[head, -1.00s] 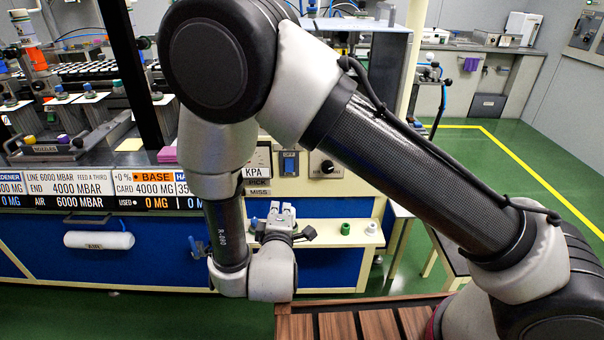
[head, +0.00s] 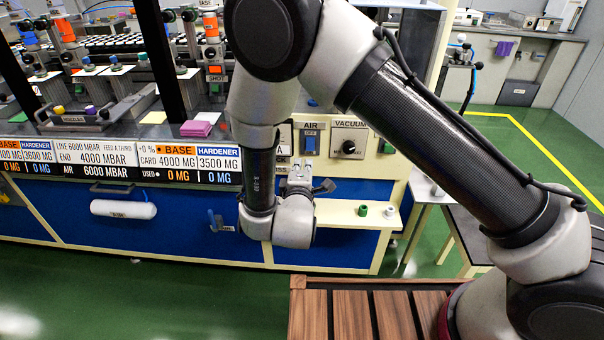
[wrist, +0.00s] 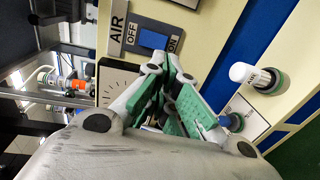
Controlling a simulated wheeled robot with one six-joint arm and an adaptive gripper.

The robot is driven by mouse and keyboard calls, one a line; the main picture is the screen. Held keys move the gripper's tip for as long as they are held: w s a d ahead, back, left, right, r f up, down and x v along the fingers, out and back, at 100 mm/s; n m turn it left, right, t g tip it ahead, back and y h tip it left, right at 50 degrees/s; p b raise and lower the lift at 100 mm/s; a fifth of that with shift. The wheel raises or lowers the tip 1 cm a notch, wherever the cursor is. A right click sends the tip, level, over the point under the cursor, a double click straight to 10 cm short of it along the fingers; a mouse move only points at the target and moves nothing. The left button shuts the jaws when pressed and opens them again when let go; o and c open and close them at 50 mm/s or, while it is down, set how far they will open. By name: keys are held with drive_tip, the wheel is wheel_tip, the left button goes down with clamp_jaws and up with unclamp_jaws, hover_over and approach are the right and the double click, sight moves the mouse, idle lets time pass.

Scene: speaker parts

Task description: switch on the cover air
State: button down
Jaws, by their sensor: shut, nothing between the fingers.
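The air switch (head: 310,141) is a blue rocker on the cream panel, under an AIR label. In the wrist view the blue rocker (wrist: 153,39) sits between OFF and ON marks. Which way it is pressed is hard to tell. My gripper (head: 298,169) is in front of the panel, below the switch in the head view. In the wrist view my gripper (wrist: 157,70) has its green-padded fingers drawn together, empty, with the tips close to the rocker. Whether they touch it cannot be told.
A vacuum knob (head: 348,147) is right of the switch. A blue lever (head: 212,220) is on the blue cabinet front. My wood-slatted deck is in the foreground; green floor is clear at left.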

sight(305, 147)
drive_tip(key=w, duration=0.5)
drive_tip(key=w+f, duration=0.1)
drive_tip(key=w, duration=0.1)
drive_tip(key=shift+w+d, duration=0.1)
drive_tip(key=shift+w, duration=0.1)
